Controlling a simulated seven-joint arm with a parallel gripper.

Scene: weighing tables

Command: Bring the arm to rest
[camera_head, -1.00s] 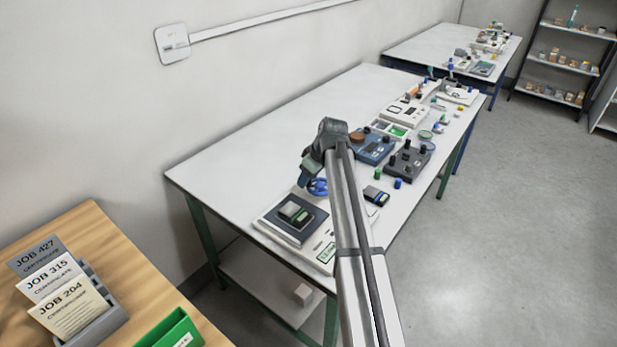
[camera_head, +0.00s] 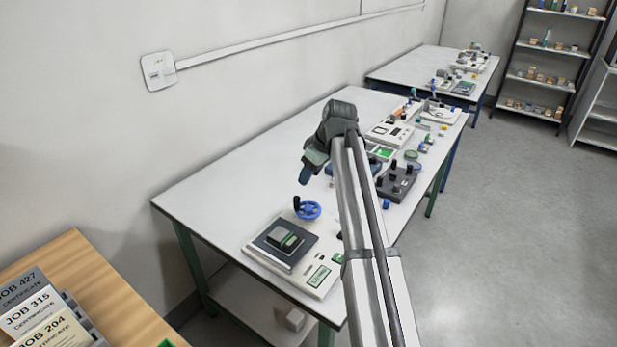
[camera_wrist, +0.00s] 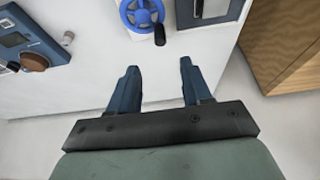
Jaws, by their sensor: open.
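My gripper (camera_head: 306,173) is raised over the near white table (camera_head: 225,187) in the head view, with my arm reaching up from the bottom. In the wrist view its two blue fingers (camera_wrist: 158,78) stand apart, with nothing between them but bare white table top behind. A blue handwheel (camera_wrist: 143,14) with a dark knob lies ahead of the fingertips, apart from them. The handwheel also shows in the head view (camera_head: 308,210), below the gripper, beside the scale.
A scale (camera_head: 315,272) with a dark pan holds a grey and green block (camera_head: 286,240). A dark device with knobs (camera_head: 397,182) stands right of my arm. Further back is a second table (camera_head: 412,68). A wooden desk (camera_head: 75,255) with job cards is at lower left.

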